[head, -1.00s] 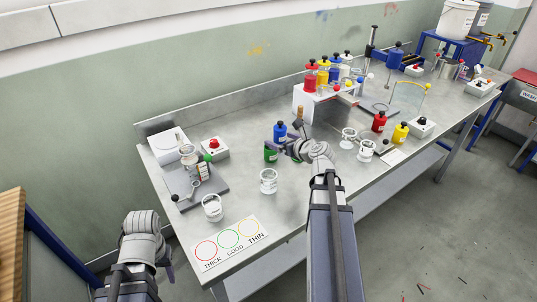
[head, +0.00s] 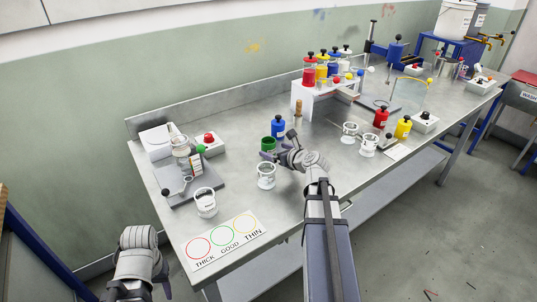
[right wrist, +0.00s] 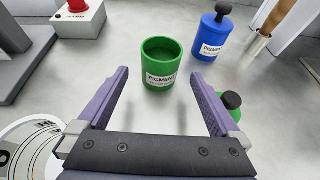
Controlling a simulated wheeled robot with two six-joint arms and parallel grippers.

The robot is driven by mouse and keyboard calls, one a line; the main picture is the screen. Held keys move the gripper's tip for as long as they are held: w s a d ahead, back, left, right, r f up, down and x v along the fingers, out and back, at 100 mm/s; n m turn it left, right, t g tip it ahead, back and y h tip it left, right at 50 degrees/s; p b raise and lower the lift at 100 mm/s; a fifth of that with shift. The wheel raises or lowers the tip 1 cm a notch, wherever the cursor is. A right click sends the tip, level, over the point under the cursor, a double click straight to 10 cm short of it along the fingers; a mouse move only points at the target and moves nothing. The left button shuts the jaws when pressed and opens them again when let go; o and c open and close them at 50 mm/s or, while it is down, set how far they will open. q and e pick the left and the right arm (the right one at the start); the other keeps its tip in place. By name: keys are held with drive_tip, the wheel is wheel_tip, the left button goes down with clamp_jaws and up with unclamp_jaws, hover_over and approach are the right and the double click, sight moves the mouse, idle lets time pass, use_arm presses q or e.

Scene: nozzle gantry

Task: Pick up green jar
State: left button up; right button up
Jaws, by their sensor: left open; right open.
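The green jar (head: 268,144) stands upright on the metal bench, just behind a white cup. In the right wrist view the green jar (right wrist: 160,62) has an open top and a white "PIGMENT" label. My right gripper (head: 279,147) is open and empty, beside the jar in the head view. In the right wrist view the jar stands ahead of the open right gripper (right wrist: 160,77), between the lines of its fingers and clear of both. A green lid with a black knob (right wrist: 232,100) lies beside the right finger. My left gripper (head: 138,289) is open and empty at lower left, off the bench.
A blue bottle (head: 278,127) stands behind the jar; the blue bottle also shows in the right wrist view (right wrist: 212,34). A white cup (head: 266,177) stands in front. Red (head: 381,118) and yellow (head: 403,128) bottles stand right.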

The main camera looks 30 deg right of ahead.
sight(272, 149)
drive_tip(key=shift+b+x, duration=0.95)
drive_tip(key=shift+x, duration=1.85)
drive_tip(key=shift+s+r, duration=0.1)
drive_tip(key=shift+c, duration=0.6)
drive_tip(key=c, duration=1.4)
drive_tip(key=shift+c, duration=0.2)
wheel_tip(272, 149, up, 10)
drive_tip(key=p, duration=1)
